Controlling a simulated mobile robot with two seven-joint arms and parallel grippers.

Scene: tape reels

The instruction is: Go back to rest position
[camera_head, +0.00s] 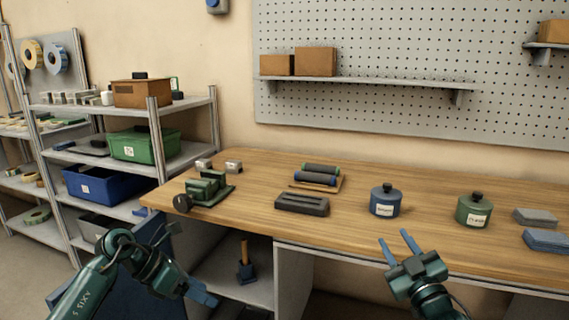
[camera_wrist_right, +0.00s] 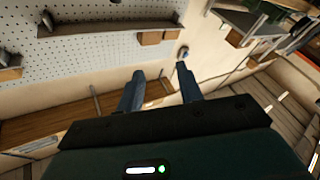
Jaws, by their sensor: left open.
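My left gripper (camera_head: 207,298) is low at the bottom left of the head view, in front of the bench and below its top. Its jaws are open and nothing shows in them. My right gripper (camera_head: 397,241) is at the front edge of the wooden workbench (camera_head: 260,215), its two blue fingers apart and pointing up in the picture. In the right wrist view the fingers of this gripper (camera_wrist_right: 159,72) are also spread, with nothing between them. Both arms are bent and clear of the objects on the bench.
A blue canister (camera_head: 385,202), a green canister (camera_head: 473,211), a dark grey slotted block (camera_head: 301,204), a tray with dark rollers (camera_head: 317,176) and a green device (camera_head: 207,188) stand on the bench. A shelf rack (camera_head: 157,140) with bins is at left. Bare bench lies between the canisters.

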